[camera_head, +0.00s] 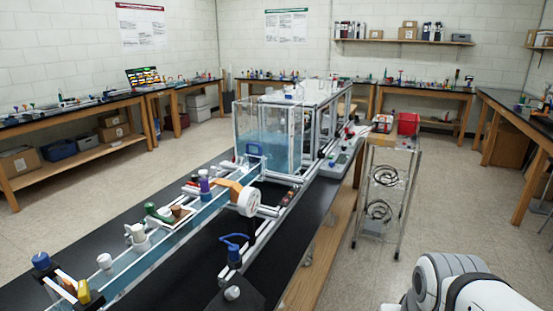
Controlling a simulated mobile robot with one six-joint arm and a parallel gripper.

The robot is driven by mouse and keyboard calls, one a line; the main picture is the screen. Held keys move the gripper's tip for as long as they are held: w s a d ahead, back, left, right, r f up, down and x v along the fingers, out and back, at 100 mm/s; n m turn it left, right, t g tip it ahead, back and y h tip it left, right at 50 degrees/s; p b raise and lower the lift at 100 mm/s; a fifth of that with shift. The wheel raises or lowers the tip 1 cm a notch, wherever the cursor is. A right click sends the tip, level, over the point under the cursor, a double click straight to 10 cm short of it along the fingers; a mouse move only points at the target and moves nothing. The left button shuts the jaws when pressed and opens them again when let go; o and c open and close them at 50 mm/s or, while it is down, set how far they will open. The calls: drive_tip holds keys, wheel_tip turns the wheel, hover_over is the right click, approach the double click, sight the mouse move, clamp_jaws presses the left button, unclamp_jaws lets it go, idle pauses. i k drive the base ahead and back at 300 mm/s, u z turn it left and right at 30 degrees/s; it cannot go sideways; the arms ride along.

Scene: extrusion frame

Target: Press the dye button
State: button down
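A long flume with a clear water channel (180,232) runs along a black bench and leads back to a clear-walled water tank (268,130). Coloured fittings sit along the channel, including a purple one (205,188), a green one (152,210) and a white round drum with an orange part (246,201). A pale control unit (340,158) lies at the bench's right edge beyond the drum. I cannot tell which part is the dye button. A white part of my arm shows at the lower right; my gripper is outside the picture.
Side benches line the walls. The floor (450,210) between the cart and the right bench is open.

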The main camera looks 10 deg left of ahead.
sight(203, 173)
drive_tip(key=z, duration=1.05)
drive_tip(key=i, duration=2.05)
drive_tip(key=u, duration=1.3)
drive_tip(key=k, duration=0.1)
drive_tip(key=u, duration=2.15)
drive_tip(key=i, duration=0.9)
